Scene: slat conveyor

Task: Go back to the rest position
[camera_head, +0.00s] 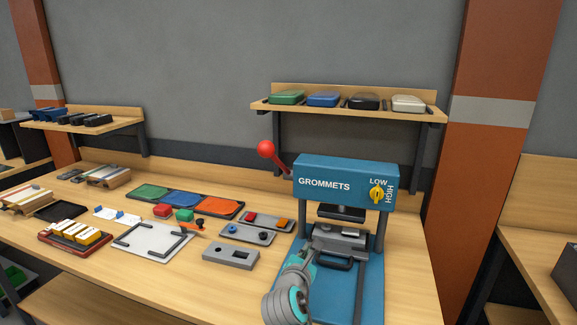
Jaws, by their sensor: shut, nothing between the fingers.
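My gripper (308,245) is at the end of my grey and teal arm, low in the middle of the picture. It is shut and empty, over the left edge of the press base, beside a grey block with a dark handle (335,262). It is small here and its fingertips are hard to make out. The blue press (335,170) is marked GROMMETS. It has a yellow knob (377,194) by the words LOW and HIGH, and a red ball lever (266,149) raised at its left.
The wooden bench (140,290) holds a tray with green, blue and orange sections (187,198), grey fixture plates (230,257), a white plate with dark corner brackets (152,241) and a red tray (75,247). A shelf (345,112) with several cases is behind the press.

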